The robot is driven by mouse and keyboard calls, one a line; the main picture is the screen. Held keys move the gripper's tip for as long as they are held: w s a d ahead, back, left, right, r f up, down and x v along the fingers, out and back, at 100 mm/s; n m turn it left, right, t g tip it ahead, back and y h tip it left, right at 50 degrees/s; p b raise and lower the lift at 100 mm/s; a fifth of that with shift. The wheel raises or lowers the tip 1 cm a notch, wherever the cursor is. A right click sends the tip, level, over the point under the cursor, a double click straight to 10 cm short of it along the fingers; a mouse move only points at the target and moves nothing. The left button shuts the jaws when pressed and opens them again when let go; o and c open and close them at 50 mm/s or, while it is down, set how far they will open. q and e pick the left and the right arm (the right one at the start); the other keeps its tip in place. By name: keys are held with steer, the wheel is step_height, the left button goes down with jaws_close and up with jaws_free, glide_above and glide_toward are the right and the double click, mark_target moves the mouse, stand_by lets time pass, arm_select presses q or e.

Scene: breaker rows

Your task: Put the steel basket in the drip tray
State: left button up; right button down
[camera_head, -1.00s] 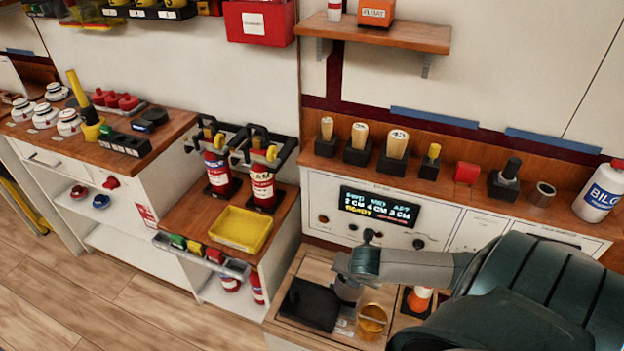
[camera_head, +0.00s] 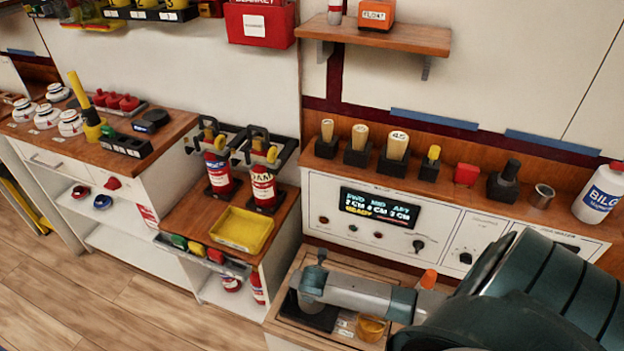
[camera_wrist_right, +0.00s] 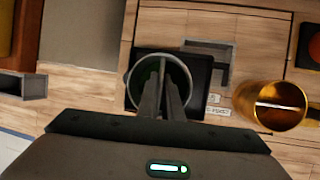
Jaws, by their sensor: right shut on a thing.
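The steel basket (camera_wrist_right: 133,88) is a round metal cup, seen from above in the right wrist view. My right gripper (camera_wrist_right: 163,92) is shut on it, with the fingers reaching inside its rim. The dark flat tray (camera_wrist_right: 202,78), which looks like the drip tray, lies under and around the basket. In the head view my right gripper (camera_head: 309,286) is over this dark tray (camera_head: 323,322), and my arm hides most of the basket. I cannot tell whether the basket touches the tray. My left gripper is not in view.
An amber cup (camera_wrist_right: 270,105) stands right of the dark tray; it also shows in the head view (camera_head: 370,327). An orange-tipped cone (camera_head: 429,279) is partly hidden behind my arm. The control panel (camera_head: 380,210) rises behind. A yellow tray (camera_head: 242,229) sits on the left bench.

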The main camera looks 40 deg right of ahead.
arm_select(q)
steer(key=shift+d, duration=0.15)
arm_select(e)
steer(key=shift+f, duration=1.95)
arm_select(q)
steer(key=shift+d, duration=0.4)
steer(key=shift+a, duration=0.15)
